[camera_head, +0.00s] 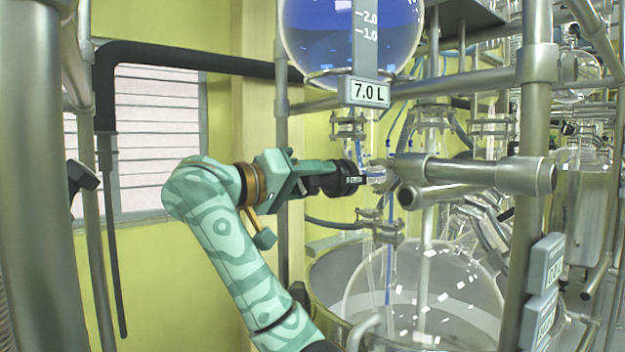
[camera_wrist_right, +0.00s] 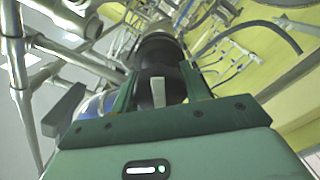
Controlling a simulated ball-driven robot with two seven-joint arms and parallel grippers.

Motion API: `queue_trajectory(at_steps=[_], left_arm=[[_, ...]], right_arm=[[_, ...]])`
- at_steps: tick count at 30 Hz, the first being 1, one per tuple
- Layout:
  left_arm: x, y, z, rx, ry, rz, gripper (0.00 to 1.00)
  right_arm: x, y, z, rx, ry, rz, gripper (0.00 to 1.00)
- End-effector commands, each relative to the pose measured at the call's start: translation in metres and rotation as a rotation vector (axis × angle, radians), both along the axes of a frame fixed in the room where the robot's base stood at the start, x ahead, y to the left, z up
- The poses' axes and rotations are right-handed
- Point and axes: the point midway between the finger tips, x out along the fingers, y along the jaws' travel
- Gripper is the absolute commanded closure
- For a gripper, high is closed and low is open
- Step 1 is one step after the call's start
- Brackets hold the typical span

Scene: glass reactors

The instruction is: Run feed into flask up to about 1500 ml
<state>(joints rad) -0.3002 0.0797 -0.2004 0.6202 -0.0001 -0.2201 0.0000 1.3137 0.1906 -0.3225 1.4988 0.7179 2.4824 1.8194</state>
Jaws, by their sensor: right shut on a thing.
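The feed vessel (camera_head: 300,40) is a round glass bulb of blue liquid at the top of the head view. Its scale shows 2.0 and 1.0, and a plate (camera_head: 368,92) below reads 7.0 L. Under it, a black valve knob (camera_head: 343,180) sits on the glass line. My right gripper (camera_head: 322,178) is shut on this knob; the wrist view shows its fingers on both sides of the black knob (camera_wrist_right: 158,62). The big clear glass flask (camera_head: 455,285) stands below in a metal bath. Its liquid level is hard to read. My left gripper is not in view.
Metal frame pipes (camera_head: 540,70) and a horizontal bar (camera_head: 480,172) stand close right of the knob. Display boxes (camera_head: 546,262) hang at the lower right; their figures are unclear. A black pipe (camera_head: 215,62) runs along the wall. Free room lies left of my right arm.

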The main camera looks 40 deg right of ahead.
Motion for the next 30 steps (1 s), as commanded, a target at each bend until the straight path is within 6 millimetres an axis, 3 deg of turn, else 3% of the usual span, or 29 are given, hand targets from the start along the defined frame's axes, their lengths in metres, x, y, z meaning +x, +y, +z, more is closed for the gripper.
queue_trajectory(at_steps=[30], left_arm=[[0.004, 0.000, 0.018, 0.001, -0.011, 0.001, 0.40]], right_arm=[[0.001, 0.000, -0.001, 0.107, 0.961, 0.002, 0.78]])
